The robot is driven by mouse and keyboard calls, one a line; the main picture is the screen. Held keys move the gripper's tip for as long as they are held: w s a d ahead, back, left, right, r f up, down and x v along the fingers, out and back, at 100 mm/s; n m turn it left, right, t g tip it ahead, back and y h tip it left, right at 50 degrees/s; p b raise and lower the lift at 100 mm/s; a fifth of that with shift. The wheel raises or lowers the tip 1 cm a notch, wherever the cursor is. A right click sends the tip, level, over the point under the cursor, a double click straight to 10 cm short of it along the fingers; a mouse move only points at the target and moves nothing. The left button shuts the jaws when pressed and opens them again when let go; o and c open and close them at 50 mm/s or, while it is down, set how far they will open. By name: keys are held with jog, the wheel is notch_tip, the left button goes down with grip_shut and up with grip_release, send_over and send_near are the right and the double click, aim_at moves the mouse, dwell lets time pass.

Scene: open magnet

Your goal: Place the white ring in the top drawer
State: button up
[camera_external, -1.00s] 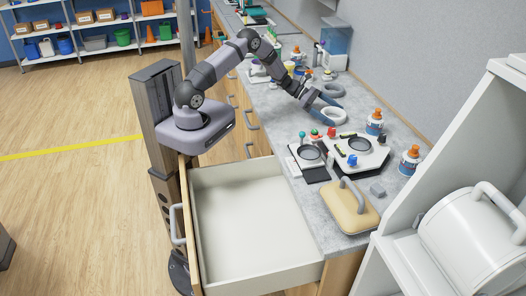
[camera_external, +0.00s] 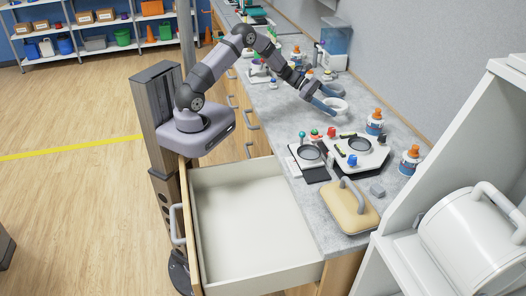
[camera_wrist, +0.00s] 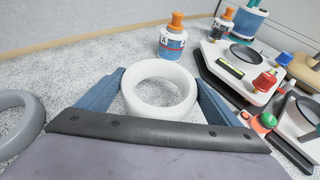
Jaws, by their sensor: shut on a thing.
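The white ring (camera_external: 338,104) is held between the blue fingers of my gripper (camera_external: 331,106), over the grey counter. In the wrist view the white ring (camera_wrist: 134,100) sits between the two fingers (camera_wrist: 160,88), its round opening facing up. My gripper is shut on it. Whether the ring still touches the counter is hard to tell. The top drawer (camera_external: 255,230) is pulled open at the front of the counter, and its white inside is empty. My gripper is away from it, up and to the right in the external view.
A grey ring (camera_wrist: 15,125) lies beside my gripper, behind it in the external view (camera_external: 332,89). Orange-capped bottles (camera_external: 375,122), a white device with colored knobs (camera_external: 360,152) and a tan handled block (camera_external: 346,208) stand on the counter. A wall bounds the back.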

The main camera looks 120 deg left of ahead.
jog(key=shift+r+b, duration=0.5)
jog(key=shift+r, duration=2.35)
